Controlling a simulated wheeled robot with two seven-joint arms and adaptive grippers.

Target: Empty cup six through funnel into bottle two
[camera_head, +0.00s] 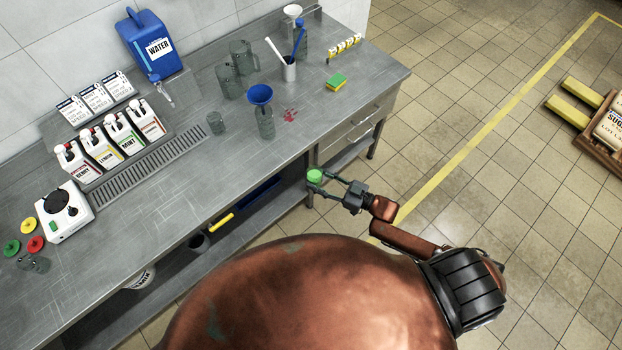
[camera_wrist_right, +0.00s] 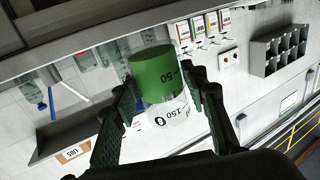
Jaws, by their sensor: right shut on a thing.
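My right gripper (camera_head: 330,183) is shut on a clear cup of green liquid (camera_head: 315,175), held in front of the workbench's right end, apart from it. In the right wrist view the cup (camera_wrist_right: 167,110) is between the fingers; it has black markings such as 150 and 50, and no cup number is readable. A blue funnel (camera_head: 260,93) sits in the mouth of a clear glass bottle (camera_head: 266,125) standing on the bench; no number is readable on it. The cup is apart from the funnel, to its lower right. My left gripper is not in view.
Open tiled floor lies right of the bench.

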